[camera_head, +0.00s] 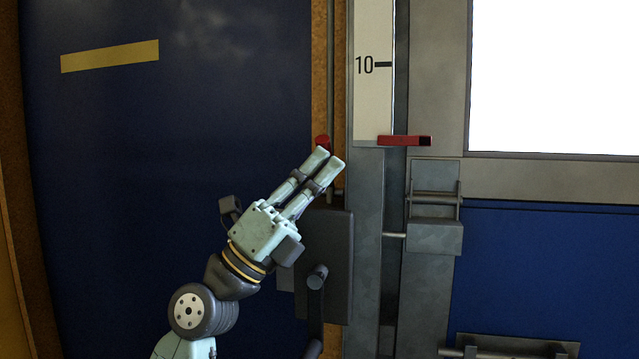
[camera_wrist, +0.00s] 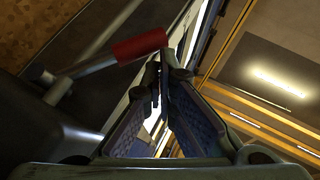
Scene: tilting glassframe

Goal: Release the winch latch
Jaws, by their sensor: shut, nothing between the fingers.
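The winch is a dark grey housing (camera_head: 333,262) with a crank (camera_head: 317,280), below and right of my gripper in the head view. A red-tipped lever (camera_head: 322,141), which looks like the winch latch, shows just above my fingertips. In the wrist view its red grip (camera_wrist: 139,46) sits on a metal rod, left of and above the fingertips. My gripper (camera_head: 328,158) is shut and empty, pointing up and right. Its fingertips (camera_wrist: 166,75) meet close to the red grip's right end. I cannot tell whether they touch it. The lever's lower part is hidden behind my gripper in the head view.
A white scale (camera_head: 373,90) marked 10 with a red pointer (camera_head: 405,141) stands right of the lever. A metal bracket (camera_head: 434,222) and the window frame (camera_head: 550,177) lie farther right.

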